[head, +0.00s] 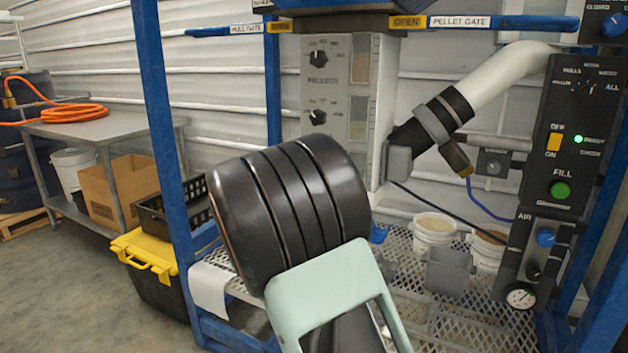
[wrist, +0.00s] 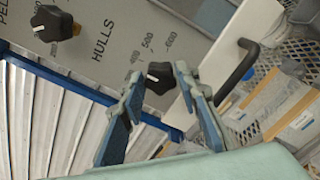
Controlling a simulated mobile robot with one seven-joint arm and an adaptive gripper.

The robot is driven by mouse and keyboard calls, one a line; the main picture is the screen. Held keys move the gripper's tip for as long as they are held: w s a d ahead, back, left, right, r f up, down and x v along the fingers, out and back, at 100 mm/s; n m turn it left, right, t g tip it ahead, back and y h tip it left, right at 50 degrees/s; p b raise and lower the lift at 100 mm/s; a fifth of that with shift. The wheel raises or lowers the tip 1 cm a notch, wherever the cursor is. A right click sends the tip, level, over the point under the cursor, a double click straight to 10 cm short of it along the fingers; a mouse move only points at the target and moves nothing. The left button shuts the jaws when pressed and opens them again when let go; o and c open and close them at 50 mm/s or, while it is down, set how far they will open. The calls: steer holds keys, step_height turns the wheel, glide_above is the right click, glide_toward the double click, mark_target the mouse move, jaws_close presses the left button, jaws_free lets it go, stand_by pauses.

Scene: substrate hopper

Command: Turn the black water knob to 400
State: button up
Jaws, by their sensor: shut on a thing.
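The black water knob (wrist: 158,84) is on the grey panel (wrist: 105,62) in the wrist view, with printed numbers in the hundreds, including what looks like 500 and 600, above it. A white pointer mark shows on its upper left; I cannot read exactly which number it points to. My gripper (wrist: 160,76) has one blue-grey finger on each side of the knob and is shut on it. In the head view my arm hides the water knob and my gripper; the panel (head: 340,70) shows above it.
The hulls knob (wrist: 55,22) is at the upper left in the wrist view. A black handle (wrist: 238,72) is to the right. In the head view, a white pipe (head: 495,80) and a black control box (head: 572,130) stand right of the panel. White buckets (head: 432,233) sit on the mesh shelf.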

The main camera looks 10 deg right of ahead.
stand_by(0.3)
steer(key=o, duration=1.2)
steer(key=shift+c, duration=0.2)
steer(key=shift+a, duration=0.1)
steer(key=v, duration=1.2)
